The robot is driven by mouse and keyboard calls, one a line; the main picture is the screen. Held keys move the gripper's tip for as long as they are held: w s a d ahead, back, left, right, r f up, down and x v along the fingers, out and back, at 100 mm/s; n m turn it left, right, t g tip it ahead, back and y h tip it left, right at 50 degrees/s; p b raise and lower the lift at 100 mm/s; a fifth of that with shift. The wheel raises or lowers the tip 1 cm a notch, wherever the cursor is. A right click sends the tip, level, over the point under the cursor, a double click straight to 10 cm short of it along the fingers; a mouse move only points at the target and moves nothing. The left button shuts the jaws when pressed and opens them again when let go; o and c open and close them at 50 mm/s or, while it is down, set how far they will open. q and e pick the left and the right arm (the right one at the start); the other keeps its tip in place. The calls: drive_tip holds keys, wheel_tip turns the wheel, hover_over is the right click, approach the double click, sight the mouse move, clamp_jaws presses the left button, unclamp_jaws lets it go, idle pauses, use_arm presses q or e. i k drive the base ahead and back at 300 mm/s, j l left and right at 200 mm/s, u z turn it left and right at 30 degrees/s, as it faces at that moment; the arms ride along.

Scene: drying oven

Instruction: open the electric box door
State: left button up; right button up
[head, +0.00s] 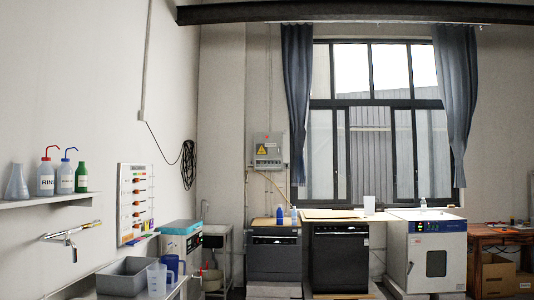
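The electric box (276,140) is a small grey-white box on the back wall, left of the window and partly beside the left curtain. It carries a yellow warning label and looks far away. Its door appears shut, but the box is too small to make out a handle or a gap. A cable or pipe runs down from its underside. Neither of my grippers is in view.
Dark appliances (340,258) and a white oven (430,255) line the back wall below the window. A wooden table (500,234) stands at right. A grey bin (125,277) and blue jug lie at lower left, below a shelf (40,200) with bottles.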

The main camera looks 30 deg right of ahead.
sight(268, 145)
drive_tip(key=i+l+z, duration=0.3)
drive_tip(key=i+l, duration=0.25)
drive_tip(key=i+l+z, duration=0.35)
drive_tip(key=i, duration=0.35)
drive_tip(key=i+l+z, duration=0.3)
drive_tip(key=i, duration=0.35)
drive_tip(key=i+z, duration=0.3)
drive_tip(key=i, duration=4.55)
